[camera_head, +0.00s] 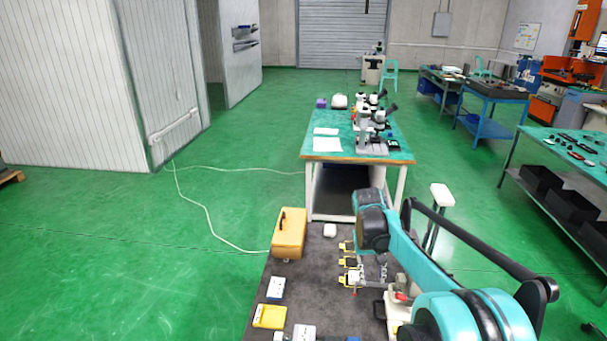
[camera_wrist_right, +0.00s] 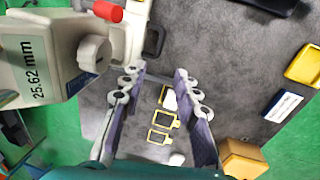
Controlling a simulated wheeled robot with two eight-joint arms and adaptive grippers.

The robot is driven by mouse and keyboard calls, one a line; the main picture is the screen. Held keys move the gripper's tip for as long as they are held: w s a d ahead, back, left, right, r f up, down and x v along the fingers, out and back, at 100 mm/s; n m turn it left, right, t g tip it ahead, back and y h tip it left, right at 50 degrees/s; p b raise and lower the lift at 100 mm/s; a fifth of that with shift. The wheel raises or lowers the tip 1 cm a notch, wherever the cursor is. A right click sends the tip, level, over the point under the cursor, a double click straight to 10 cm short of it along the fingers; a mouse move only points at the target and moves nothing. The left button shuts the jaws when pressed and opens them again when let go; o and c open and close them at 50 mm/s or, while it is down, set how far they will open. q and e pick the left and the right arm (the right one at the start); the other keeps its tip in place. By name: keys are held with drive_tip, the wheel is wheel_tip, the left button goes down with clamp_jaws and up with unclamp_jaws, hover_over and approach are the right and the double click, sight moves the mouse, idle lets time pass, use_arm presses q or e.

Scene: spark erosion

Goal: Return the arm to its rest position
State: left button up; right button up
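My right arm (camera_head: 405,250) comes in from the lower right in the head view and bends down over the dark-topped bench. My right gripper (camera_head: 370,272) hangs above the bench top, partly hidden by the arm. In the right wrist view its two fingers (camera_wrist_right: 160,70) are spread apart with nothing between them. Several small yellow-framed pieces (camera_wrist_right: 161,136) lie on the dark surface, seen beyond the fingers. They also show beside the gripper in the head view (camera_head: 349,263). My left gripper is not in view.
A white measuring device (camera_wrist_right: 38,58) reading 25.62 mm stands close to the gripper. The dark bench (camera_head: 322,285) carries an orange box (camera_head: 288,234), a yellow tray (camera_head: 269,317) and small boxes. A green-topped table (camera_head: 340,147) with microscopes stands beyond. Green floor is clear at left.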

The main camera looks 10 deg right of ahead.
drive_tip(key=s+a+f+n+t+b, duration=0.1)
drive_tip(key=s+a+f+t+b, duration=0.1)
drive_tip(key=s, duration=0.6)
drive_tip(key=s+a+f+t+y+b, duration=0.1)
drive_tip(key=s+a+f+t+b, duration=0.1)
drive_tip(key=s, duration=0.6)
drive_tip(key=s+a+f+n+t+y+b, duration=0.1)
drive_tip(key=s+a+f+t+b, duration=0.1)
drive_tip(key=s+a, duration=0.4)
drive_tip(key=shift+s+f+n+t+b, duration=0.25)
drive_tip(key=shift+s+n+t+b, duration=0.05)
drive_tip(key=shift+s+t+b, duration=0.55)
